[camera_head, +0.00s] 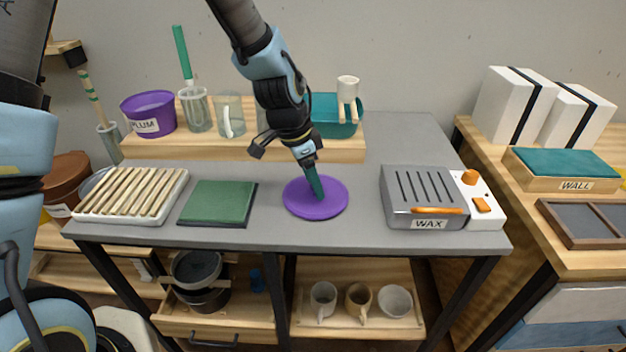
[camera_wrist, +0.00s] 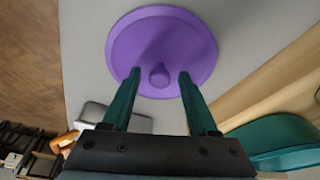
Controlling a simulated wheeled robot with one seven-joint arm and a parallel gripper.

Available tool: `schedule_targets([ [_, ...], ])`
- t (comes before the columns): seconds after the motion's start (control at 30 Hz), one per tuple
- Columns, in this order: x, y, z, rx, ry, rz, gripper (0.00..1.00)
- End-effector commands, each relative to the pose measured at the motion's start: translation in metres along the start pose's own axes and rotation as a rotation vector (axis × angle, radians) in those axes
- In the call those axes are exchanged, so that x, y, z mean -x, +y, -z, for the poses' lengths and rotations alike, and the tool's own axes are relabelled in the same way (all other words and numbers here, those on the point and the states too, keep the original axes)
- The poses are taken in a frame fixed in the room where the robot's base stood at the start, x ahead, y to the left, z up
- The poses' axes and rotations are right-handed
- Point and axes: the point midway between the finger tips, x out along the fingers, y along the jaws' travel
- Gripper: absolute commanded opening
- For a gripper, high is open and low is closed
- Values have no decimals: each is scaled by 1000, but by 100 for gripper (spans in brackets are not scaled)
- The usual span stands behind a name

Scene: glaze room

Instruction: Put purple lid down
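The purple lid (camera_head: 331,208) lies flat on the grey table top (camera_head: 405,135), between the green pad and the wax box. It also shows in the wrist view (camera_wrist: 190,40), with its round knob (camera_wrist: 159,76) up towards me. My gripper (camera_head: 319,196) points down over the lid. In the wrist view its two green fingers (camera_wrist: 159,77) are open, one on each side of the knob, with a gap to it on both sides. The purple bucket (camera_head: 147,106) labelled PLUM stands open on the wooden shelf (camera_head: 225,144) behind.
A white tray with wooden slats (camera_head: 130,194) and a green pad (camera_head: 218,203) lie to the left. The grey slotted WAX box (camera_head: 421,190) stands to the right. Jugs (camera_head: 229,115), a teal container (camera_head: 325,106) and a brush holder fill the shelf. Bare table lies around the lid.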

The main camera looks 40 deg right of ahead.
Motion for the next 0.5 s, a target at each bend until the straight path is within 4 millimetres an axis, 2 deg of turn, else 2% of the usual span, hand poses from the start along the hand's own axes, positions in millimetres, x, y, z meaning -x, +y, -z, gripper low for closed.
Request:
schedule_targets([
  [0.33,6,0,1,0,1,1,62],
  [0.5,30,-2,1,1,3,5,62],
])
